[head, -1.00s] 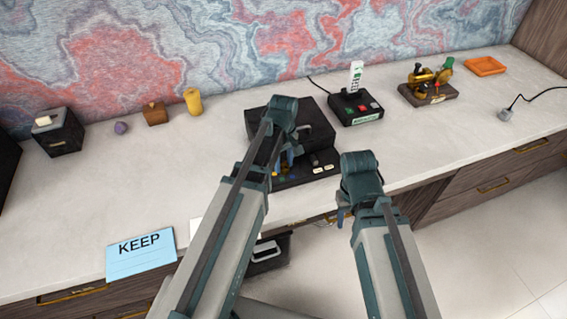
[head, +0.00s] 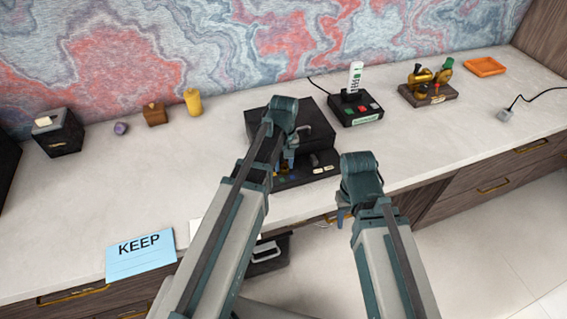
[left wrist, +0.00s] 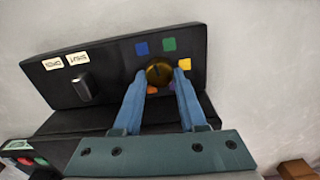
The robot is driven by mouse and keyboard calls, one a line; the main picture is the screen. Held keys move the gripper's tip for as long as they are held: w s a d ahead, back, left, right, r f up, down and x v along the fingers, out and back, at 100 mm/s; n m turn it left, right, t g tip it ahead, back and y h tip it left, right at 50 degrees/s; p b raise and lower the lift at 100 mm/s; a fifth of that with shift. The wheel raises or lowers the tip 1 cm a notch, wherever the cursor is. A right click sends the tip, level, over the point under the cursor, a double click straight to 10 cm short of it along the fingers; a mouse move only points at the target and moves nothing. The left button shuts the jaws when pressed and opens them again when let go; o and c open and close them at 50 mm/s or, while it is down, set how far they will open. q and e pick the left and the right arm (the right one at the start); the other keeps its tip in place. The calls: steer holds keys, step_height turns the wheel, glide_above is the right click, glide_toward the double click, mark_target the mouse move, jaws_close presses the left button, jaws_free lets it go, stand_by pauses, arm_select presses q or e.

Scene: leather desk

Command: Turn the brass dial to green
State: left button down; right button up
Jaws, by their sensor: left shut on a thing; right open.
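The brass dial (left wrist: 160,74) is a round knob on the sloped front of a black box (head: 312,128). In the left wrist view a blue mark (left wrist: 142,48), a green mark (left wrist: 169,44), a yellow mark (left wrist: 184,64), an orange mark (left wrist: 152,90) and a purple mark (left wrist: 172,86) lie around it. My left gripper (left wrist: 161,75) is shut on the dial, one blue finger on each side. The dial's pointing direction is not clear. My right gripper (head: 342,215) is open and empty, off the desk's front edge.
A black slider (left wrist: 85,88) with two labels shares the panel. A button box (head: 356,108) with a white stick, a brass device (head: 428,90) and an orange tray (head: 486,66) stand to the right. A blue KEEP card (head: 141,256) lies front left.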

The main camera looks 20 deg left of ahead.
mark_target(284, 166)
arm_select(q)
steer(key=m, duration=0.4)
steer(key=shift+m, duration=0.3)
steer(key=shift+d+m, duration=0.1)
steer(key=shift+m, duration=1.5)
steer(key=shift+c, duration=2.3)
jaws_free()
step_height(284, 166, up, 14)
steer(key=p, duration=1.3)
steer(key=shift+p, duration=0.4)
